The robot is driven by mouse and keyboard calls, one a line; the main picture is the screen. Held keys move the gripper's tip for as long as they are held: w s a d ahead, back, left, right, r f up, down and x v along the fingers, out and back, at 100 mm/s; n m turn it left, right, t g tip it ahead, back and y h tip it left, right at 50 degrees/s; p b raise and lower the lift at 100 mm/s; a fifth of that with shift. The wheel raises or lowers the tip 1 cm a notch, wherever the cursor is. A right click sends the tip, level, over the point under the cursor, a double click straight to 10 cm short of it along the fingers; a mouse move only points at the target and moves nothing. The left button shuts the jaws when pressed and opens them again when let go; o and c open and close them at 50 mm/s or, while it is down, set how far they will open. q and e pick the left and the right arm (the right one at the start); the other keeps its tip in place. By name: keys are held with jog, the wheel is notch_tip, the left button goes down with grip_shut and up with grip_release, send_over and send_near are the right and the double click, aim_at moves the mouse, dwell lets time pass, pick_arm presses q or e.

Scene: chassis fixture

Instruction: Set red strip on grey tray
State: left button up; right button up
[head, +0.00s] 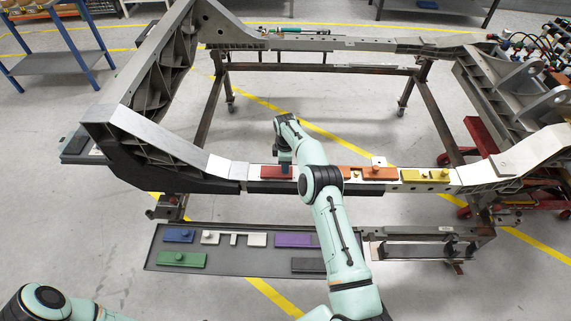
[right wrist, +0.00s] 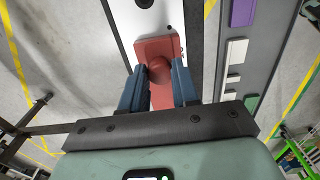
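The red strip (head: 270,172) lies on the front beam of the chassis frame, left of an orange strip (head: 368,173). My right gripper (head: 285,160) is down over its right part. In the right wrist view the two blue fingers (right wrist: 159,85) stand on either side of the round knob of the red strip (right wrist: 157,46). I cannot tell whether they press on the knob. The dark grey tray (head: 220,262) lies in front of the beam, at the lower left. It also shows in the right wrist view (right wrist: 262,58). My left gripper is not in view.
The tray holds a blue strip (head: 179,236), a green strip (head: 182,260), white pieces (head: 248,239), a purple strip (head: 295,240) and a dark grey piece (head: 308,265). The tray's lower middle is bare. A yellow strip (head: 424,175) lies farther right on the beam.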

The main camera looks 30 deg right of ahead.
jog(key=shift+r, duration=4.55)
grip_shut()
jog(key=shift+a, duration=0.1)
